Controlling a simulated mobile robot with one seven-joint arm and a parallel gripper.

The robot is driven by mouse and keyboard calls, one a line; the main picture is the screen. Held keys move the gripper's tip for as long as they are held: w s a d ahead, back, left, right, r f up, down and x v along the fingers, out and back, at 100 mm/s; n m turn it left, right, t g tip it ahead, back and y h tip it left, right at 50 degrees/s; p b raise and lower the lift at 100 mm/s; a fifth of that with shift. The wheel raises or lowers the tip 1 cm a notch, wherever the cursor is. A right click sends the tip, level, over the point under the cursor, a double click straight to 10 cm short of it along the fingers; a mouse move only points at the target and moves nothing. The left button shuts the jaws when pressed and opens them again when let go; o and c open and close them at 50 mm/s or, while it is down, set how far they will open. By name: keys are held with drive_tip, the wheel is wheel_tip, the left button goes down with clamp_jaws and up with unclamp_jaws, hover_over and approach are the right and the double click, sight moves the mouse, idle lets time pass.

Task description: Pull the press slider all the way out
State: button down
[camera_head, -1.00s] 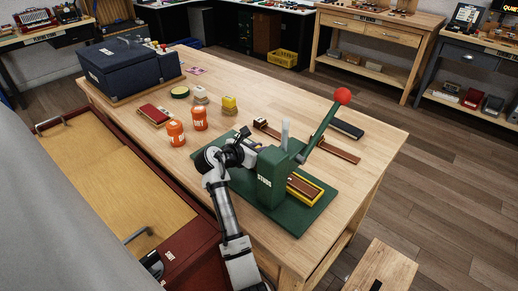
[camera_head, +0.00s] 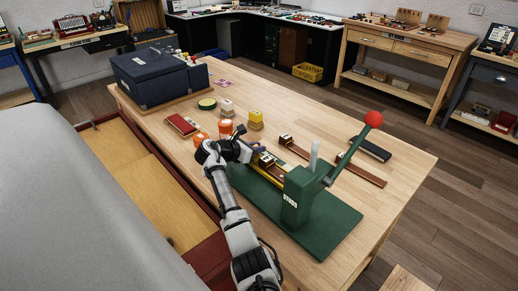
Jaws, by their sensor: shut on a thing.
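The green press (camera_head: 298,196), marked STUDS, stands on its green base (camera_head: 335,225) at the front right of the workbench. Its lever with a red ball (camera_head: 374,119) leans up to the right. The yellow press slider (camera_head: 272,180) sticks out of the press's left side, with a small dark red piece with pale spots (camera_head: 267,161) on it. My gripper (camera_head: 254,153) is at the slider's outer left end and is shut on it; my wrist partly hides the fingers and the grip.
Two orange jars (camera_head: 226,128) stand close behind my wrist. A red case (camera_head: 183,125), a yellow-topped stack (camera_head: 256,120) and a dark blue box (camera_head: 160,75) lie further back. A brown strip (camera_head: 360,174) and a black case (camera_head: 371,149) lie behind the press.

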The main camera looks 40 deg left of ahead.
drive_tip(key=shift+a+r, duration=0.2)
drive_tip(key=c, duration=1.7)
unclamp_jaws()
drive_tip(key=o, duration=0.3)
drive_tip(key=shift+a+f, duration=0.15)
drive_tip(key=shift+a, duration=0.05)
drive_tip(key=shift+o, duration=0.2)
drive_tip(key=shift+d, duration=0.1)
drive_tip(key=d+b+v, duration=0.1)
drive_tip(key=b+v, duration=0.1)
drive_tip(key=v, duration=1.1)
drive_tip(key=shift+s+a, duration=0.4)
drive_tip(key=shift+s, duration=0.05)
